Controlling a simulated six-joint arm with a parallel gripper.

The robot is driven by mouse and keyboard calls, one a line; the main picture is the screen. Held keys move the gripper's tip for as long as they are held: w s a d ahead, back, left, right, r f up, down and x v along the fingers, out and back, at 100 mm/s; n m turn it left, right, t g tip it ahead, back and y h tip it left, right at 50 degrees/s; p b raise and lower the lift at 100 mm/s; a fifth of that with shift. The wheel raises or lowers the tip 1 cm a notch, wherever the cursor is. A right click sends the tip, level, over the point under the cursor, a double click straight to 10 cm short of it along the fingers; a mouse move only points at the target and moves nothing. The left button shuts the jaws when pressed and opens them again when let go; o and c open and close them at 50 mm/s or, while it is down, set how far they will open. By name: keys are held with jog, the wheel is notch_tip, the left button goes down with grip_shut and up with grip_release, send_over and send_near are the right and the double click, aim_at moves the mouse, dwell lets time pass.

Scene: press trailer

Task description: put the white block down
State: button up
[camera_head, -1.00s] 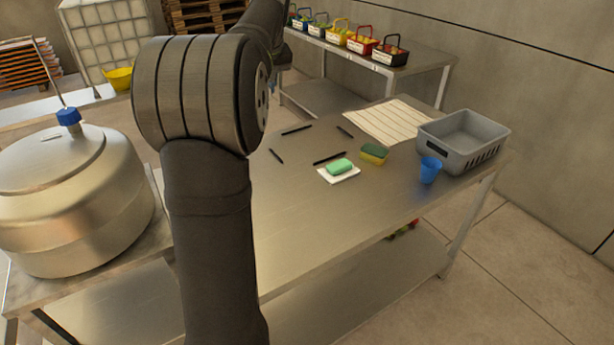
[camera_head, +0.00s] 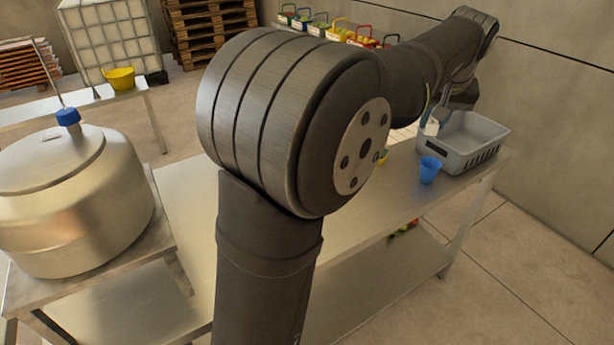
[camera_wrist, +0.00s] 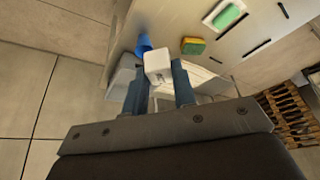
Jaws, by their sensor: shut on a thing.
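My gripper (camera_wrist: 160,75) is shut on the white block (camera_wrist: 157,64), which sits between its two blue-grey fingers in the wrist view. In the head view the end of my arm hangs over the left part of the grey crate (camera_head: 483,150), and a white patch of the block (camera_head: 431,128) shows at the crate's left rim. The block appears held up in the air; its exact height above the crate or table is hard to tell. The crate also shows partly behind the fingers in the wrist view (camera_wrist: 119,78).
A blue cup (camera_head: 429,170) stands just in front of the crate. A yellow-green sponge (camera_wrist: 193,46) and a green soap (camera_wrist: 227,16) on a white dish lie on the steel table (camera_head: 365,215). Small coloured baskets (camera_head: 341,28) stand on the back table.

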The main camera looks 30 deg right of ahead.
jog(key=s, duration=0.2)
send_over(380, 199)
jog(key=s+a, duration=0.1)
notch_tip(380, 199, down, 25)
jog(key=shift+s+a, duration=0.1)
jog(key=shift+a, duration=0.05)
jog(key=shift+f, duration=2)
jog(key=shift+f, duration=0.1)
jog(key=o, duration=0.6)
jog(key=shift+c, duration=0.2)
jog(key=o, duration=0.4)
